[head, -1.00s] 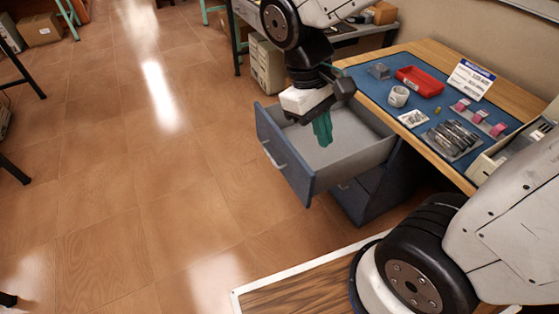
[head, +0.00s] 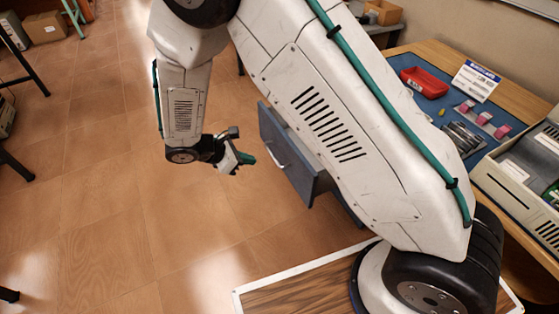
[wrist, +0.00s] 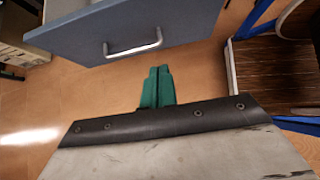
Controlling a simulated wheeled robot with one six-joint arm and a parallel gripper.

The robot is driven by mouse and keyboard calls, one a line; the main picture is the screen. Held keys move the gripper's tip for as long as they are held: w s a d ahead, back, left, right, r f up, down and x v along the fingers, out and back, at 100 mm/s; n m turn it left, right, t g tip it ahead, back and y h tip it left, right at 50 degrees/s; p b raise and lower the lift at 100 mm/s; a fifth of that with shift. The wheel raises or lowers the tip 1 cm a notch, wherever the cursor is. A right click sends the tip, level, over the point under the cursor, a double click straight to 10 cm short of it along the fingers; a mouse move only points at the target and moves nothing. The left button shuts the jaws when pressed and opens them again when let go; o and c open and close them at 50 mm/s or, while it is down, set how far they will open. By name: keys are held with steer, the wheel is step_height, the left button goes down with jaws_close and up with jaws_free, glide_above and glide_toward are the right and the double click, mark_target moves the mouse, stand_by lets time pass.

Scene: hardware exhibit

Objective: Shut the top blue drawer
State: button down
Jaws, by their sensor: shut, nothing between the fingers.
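The top blue drawer (head: 296,177) is pulled out from the desk, and its front faces the open floor on the left. My arm hides its inside and the desk body behind it in the head view. Its blue-grey front (wrist: 85,25) and silver bar handle (wrist: 133,46) fill the top of the wrist view. My gripper (head: 248,158), with green fingers, is shut and empty. It is outside the drawer, before the front near the handle, and looks apart from it. In the wrist view the fingertips (wrist: 157,70) show just below the front's lower edge.
The desk top (head: 440,99) holds a red bin (head: 424,82), a white sign (head: 475,80), several pink blocks and a pale machine (head: 520,185). Open tiled floor (head: 110,200) lies left of the drawer. A blue-framed wooden surface (wrist: 270,75) shows at right in the wrist view.

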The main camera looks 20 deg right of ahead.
glide_toward(290, 163)
step_height(290, 163, down, 4)
steer(key=shift+s+d, duration=0.1)
steer(key=shift+d, duration=0.05)
steer(key=d, duration=0.2)
steer(key=shift+d, duration=0.3)
steer(key=shift+w+d, duration=0.3)
steer(key=shift+d, duration=0.35)
steer(key=shift+d, duration=0.1)
